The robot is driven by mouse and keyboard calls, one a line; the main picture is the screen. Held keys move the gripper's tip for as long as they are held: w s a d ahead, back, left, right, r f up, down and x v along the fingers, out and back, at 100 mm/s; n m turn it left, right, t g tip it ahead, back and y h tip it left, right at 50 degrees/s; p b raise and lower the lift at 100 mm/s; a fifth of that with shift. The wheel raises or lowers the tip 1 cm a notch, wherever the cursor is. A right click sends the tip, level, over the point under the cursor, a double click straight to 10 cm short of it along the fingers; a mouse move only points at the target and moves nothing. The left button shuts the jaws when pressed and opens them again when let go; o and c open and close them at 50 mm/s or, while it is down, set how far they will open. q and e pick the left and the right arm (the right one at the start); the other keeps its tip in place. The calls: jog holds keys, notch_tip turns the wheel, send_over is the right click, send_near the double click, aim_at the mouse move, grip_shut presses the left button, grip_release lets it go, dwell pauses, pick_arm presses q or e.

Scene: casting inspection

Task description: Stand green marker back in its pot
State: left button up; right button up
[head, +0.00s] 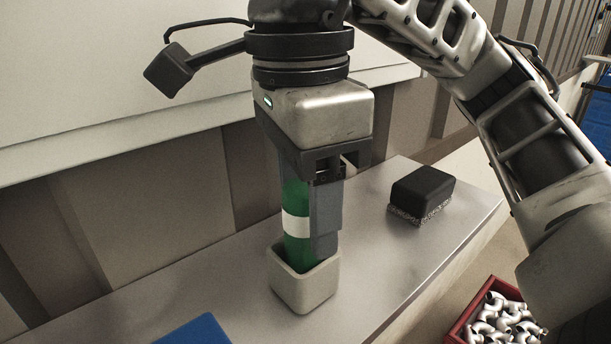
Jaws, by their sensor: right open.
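The green marker (296,225), with a white band, stands close to upright in its pale square pot (303,287). The pot is on the grey table. My right gripper (312,240) points straight down over the pot, with its fingers around the marker's upper part. The fingers are open. One finger hides part of the marker's right side, and the marker's lower end is hidden inside the pot. My left gripper does not show.
A black block-shaped eraser (424,192) lies on the table (395,255) to the right of the pot. A blue object (195,331) is at the front left. A red crate (462,325) of metal pipe elbows (505,318) stands lower right. A wall panel rises behind.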

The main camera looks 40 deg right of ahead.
jog(key=shift+r+p, duration=0.3)
jog(key=shift+r, duration=0.4)
pick_arm(q)
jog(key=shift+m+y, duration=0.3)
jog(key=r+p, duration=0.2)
jog(key=p, duration=0.1)
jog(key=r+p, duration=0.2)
jog(key=p, duration=0.1)
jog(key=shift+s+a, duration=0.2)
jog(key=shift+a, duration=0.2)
pick_arm(e)
notch_tip(320, 180, up, 15)
jog(key=shift+a+f, duration=0.2)
jog(key=shift+a, duration=0.1)
